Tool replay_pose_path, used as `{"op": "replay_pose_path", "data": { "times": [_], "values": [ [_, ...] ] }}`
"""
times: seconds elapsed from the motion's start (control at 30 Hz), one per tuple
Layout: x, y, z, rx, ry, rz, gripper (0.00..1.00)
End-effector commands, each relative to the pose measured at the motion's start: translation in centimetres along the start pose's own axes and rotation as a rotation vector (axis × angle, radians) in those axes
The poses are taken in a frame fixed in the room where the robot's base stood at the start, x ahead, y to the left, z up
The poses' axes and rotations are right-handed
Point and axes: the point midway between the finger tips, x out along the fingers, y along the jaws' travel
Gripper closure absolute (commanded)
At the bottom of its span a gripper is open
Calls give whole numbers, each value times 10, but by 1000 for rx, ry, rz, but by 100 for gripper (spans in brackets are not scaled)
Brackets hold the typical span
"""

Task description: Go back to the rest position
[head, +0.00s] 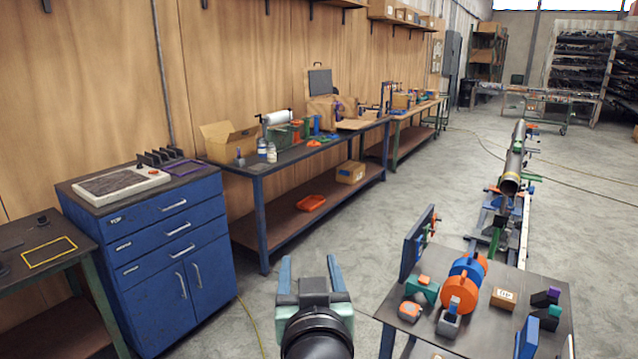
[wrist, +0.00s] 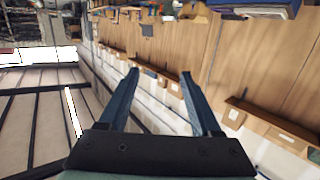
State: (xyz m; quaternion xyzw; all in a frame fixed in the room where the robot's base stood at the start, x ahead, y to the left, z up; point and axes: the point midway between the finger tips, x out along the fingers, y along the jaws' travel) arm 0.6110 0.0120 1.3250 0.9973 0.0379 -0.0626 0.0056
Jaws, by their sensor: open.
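My gripper (head: 311,268) shows at the bottom centre of the head view, held up over the grey floor with its two fingers apart. It is open and nothing is between its fingers. In the wrist view the blue-grey fingers (wrist: 158,82) are spread and empty, and the room behind them appears turned over. A long metal pipe (head: 515,160) lies on a stand at the right in the head view, well away from my gripper.
A small table (head: 545,278) with orange and blue round parts stands to the right of my gripper. A blue cabinet (head: 160,240) and a workbench (head: 300,157) line the wooden wall at left. Open floor (head: 390,215) lies between the benches and the pipe stand.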

Motion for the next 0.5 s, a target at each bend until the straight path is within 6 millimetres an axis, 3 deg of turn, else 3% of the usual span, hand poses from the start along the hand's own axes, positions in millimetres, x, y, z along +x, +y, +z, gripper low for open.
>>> {"op": "replay_pose_path", "data": {
  "times": [0.03,0.17,0.37,0.5],
  "values": [
    [-15,2,-19,0,25,20,35],
    [-54,10,-55,16,66,81,35],
    [-90,9,-154,2,391,80,35],
    [-135,6,-218,-9,631,80,35]
  ]
}}
